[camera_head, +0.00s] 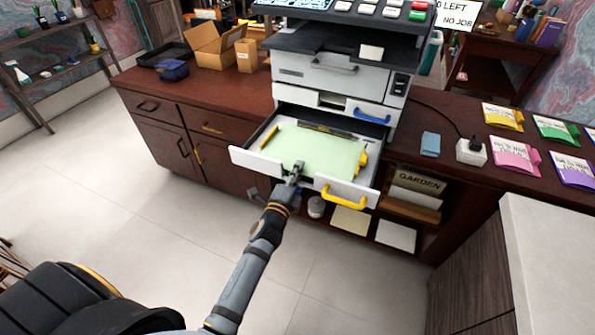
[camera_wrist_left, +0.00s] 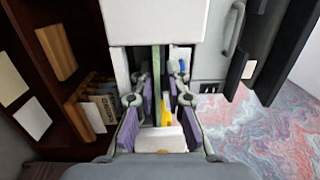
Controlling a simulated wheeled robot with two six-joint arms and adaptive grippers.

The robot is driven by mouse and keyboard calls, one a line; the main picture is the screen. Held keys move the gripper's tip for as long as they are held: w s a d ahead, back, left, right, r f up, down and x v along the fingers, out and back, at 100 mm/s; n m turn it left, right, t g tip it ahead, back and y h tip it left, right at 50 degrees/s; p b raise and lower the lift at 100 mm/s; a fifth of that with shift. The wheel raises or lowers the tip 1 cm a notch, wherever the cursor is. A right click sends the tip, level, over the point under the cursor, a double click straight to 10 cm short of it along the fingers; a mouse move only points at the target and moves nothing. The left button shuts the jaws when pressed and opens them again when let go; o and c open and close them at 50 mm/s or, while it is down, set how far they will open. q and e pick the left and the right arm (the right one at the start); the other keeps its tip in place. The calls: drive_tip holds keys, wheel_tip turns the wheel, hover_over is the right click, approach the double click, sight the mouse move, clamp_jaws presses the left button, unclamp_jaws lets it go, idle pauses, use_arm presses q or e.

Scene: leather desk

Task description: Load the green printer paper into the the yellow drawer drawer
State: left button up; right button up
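The green printer paper (camera_head: 318,150) lies in the open drawer (camera_head: 243,160) of the printer, between its yellow guides. The drawer front has a yellow handle (camera_head: 343,197). My left gripper (camera_head: 297,168) is at the paper's near edge, over the middle of the drawer front. In the left wrist view, the paper (camera_wrist_left: 156,75) shows as a thin green strip between the purple-padded fingers of my left gripper (camera_wrist_left: 158,88). The fingers stand apart with gaps beside the strip. My right gripper is not in view.
The printer (camera_head: 325,75) stands on a dark red desk (camera_head: 235,95). A drawer with a blue handle (camera_head: 372,116) is slightly open above. Cardboard boxes (camera_head: 215,45) stand left. Colored packets (camera_head: 515,157) and a white adapter (camera_head: 471,151) lie right. A white counter (camera_head: 550,245) is in the foreground.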

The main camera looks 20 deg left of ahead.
use_arm(q)
drive_tip(key=shift+s+f, duration=0.25)
drive_tip(key=shift+f, duration=0.4)
drive_tip(key=s, duration=1.1)
drive_tip(key=shift+s+r, duration=0.3)
drive_tip(key=shift+r, duration=0.1)
drive_tip(key=shift+d, duration=0.1)
